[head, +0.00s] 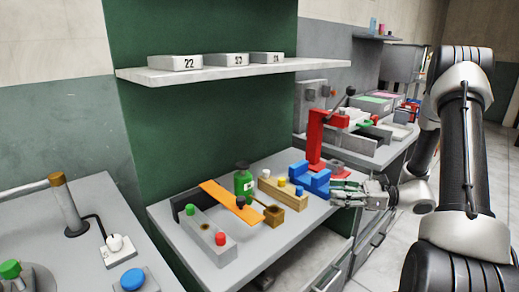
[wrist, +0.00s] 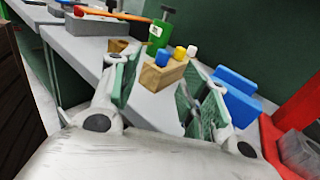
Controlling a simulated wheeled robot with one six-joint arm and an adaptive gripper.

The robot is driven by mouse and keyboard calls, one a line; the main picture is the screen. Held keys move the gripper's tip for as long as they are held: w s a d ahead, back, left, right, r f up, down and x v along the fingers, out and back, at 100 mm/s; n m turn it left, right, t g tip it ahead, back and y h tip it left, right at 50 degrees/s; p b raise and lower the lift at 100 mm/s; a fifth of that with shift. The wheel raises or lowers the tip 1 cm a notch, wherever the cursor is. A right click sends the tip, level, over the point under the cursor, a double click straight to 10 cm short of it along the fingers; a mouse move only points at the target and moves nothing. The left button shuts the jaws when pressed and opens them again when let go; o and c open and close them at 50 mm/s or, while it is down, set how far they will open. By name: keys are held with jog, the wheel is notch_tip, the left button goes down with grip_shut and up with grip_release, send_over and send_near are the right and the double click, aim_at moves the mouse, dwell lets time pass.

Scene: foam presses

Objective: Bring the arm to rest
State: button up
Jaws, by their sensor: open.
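My gripper (head: 345,193) is at the right end of the middle bench in the head view, in front of the blue block (head: 310,177) and the red press (head: 322,140). In the wrist view my gripper (wrist: 160,95) has its two green-padded fingers spread wide with nothing between them. Beyond the fingertips stands a wooden block (wrist: 163,75) with white, yellow and blue pegs. My arm (head: 455,140) reaches in from the right side of the head view.
The bench (head: 215,272) also holds a green bottle (head: 243,181), an orange strip (head: 229,202) and a grey fixture with green and red knobs (head: 208,236). A shelf (head: 240,71) with numbered boxes hangs above. Open floor (head: 500,150) lies at the right.

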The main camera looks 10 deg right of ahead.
jog(key=s+a+r+n+g+h, duration=0.4)
jog(key=s+r+n+g+h, duration=0.35)
jog(key=s+r+n, duration=0.4)
jog(key=s+d+r+n+t+h, duration=0.6)
jog(key=s+d+n+h, duration=0.2)
jog(key=s+n+h, duration=0.1)
jog(key=shift+s+r+n, duration=0.4)
jog(key=shift+s+n, duration=0.05)
jog(key=shift+s, duration=0.3)
